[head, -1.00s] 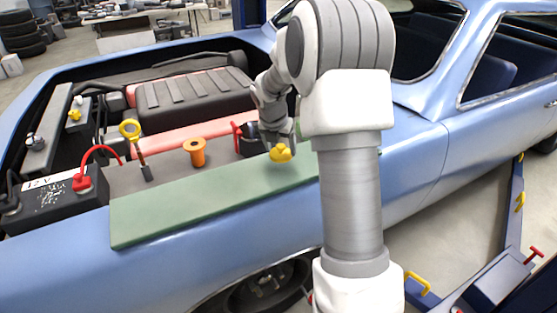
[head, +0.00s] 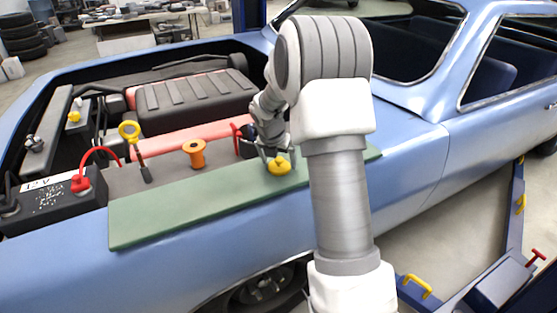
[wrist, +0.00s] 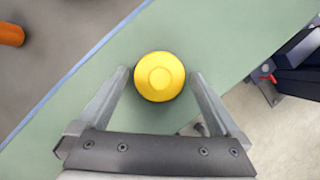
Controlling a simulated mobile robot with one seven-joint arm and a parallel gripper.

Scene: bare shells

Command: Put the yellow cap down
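The yellow cap (head: 278,167) sits on the green mat (head: 190,203) that lies along the car's fender. In the wrist view the cap (wrist: 160,76) is round, seen from above, with green mat around it. My gripper (head: 277,158) is over the cap, with its fingers spread. In the wrist view my gripper (wrist: 160,74) has a finger on each side of the cap, with a narrow gap at both sides, so it looks open and not clamped on it. The cap's underside is hidden.
A black battery (head: 50,203) with a red clamp is further left. The mat's left half is clear. The fender (head: 180,265) drops away in front.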

